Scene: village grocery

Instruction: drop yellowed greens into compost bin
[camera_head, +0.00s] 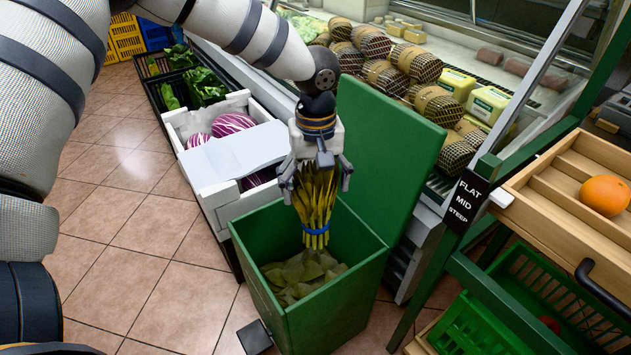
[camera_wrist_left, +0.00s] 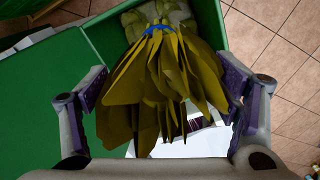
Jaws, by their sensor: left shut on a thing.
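My left gripper (camera_head: 318,172) points down over the open green compost bin (camera_head: 335,310) and is shut on a bunch of yellowed greens (camera_head: 316,205). The bunch hangs with its blue band at the lower end, above the bin's opening. In the left wrist view the greens (camera_wrist_left: 155,75) spread between the fingers of the left gripper (camera_wrist_left: 165,100), with the band farther off toward the bin. Crumpled greenish leaves (camera_head: 303,275) lie inside the bin. The bin's lid (camera_head: 385,160) stands raised at the back. My right gripper is not in view.
A white box (camera_head: 225,190) with purple-striped vegetables stands left of the bin. Dark crates (camera_head: 185,80) of leafy greens are behind it. A wooden tray (camera_head: 560,215) with an orange is at the right, above a green crate (camera_head: 490,325). Tiled floor is free at the left.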

